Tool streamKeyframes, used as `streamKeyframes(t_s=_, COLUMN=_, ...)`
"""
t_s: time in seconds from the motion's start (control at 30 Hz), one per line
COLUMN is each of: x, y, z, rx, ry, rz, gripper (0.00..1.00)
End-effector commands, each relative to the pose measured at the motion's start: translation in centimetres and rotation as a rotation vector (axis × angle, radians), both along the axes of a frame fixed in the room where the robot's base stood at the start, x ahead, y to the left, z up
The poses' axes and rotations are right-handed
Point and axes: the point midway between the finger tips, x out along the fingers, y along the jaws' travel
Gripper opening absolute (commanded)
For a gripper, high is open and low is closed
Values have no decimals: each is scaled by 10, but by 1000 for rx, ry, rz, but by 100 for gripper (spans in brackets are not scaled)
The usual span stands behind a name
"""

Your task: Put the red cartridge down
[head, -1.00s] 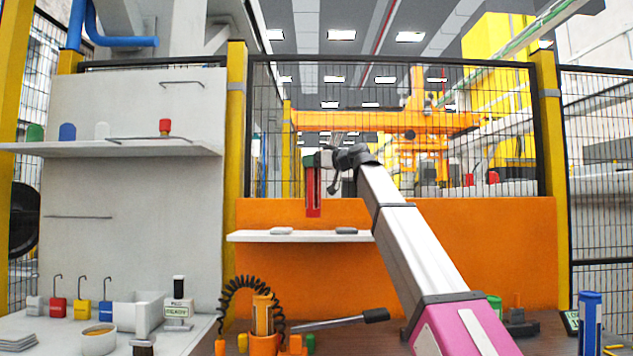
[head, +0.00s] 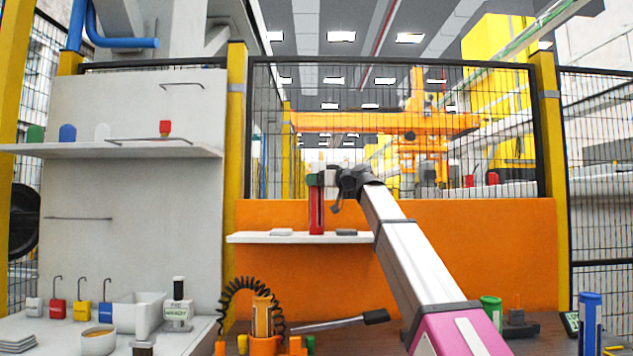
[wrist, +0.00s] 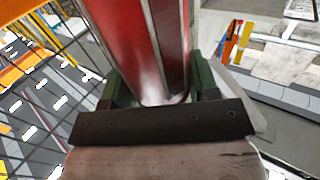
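The red cartridge (head: 316,212) is upright in the head view, in front of the orange panel. Its lower end is level with the white shelf (head: 255,237), between two small grey pieces; I cannot tell whether it touches the shelf. My gripper (head: 317,180) is at the cartridge's upper end and shut on it. In the wrist view the red cartridge (wrist: 140,45) stands between the green fingers, with a finger on each side. The side of the cartridge facing away from the wrist camera is hidden.
A light grey piece (head: 281,232) lies left of the cartridge on the shelf, and a dark grey piece (head: 346,231) lies right. A mesh fence (head: 400,130) rises behind. Below are a coiled black cable (head: 240,290) and a black-handled lever (head: 340,322).

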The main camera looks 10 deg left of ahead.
Motion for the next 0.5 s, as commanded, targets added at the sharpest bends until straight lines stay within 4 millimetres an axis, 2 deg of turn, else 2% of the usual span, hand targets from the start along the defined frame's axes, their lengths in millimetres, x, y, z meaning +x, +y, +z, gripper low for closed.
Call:
streamKeyframes(t_s=0.03, x=0, y=0, z=0, rx=-1, ry=0, rz=0, gripper=70)
streamKeyframes(t_s=0.07, x=0, y=0, z=0, rx=-1, ry=0, rz=0, gripper=79)
streamKeyframes(t_s=0.4, x=0, y=0, z=3, rx=-1, ry=-1, rz=0, gripper=79)
streamKeyframes(t_s=0.5, x=-4, y=-9, z=2, rx=0, ry=0, rz=-1, gripper=79)
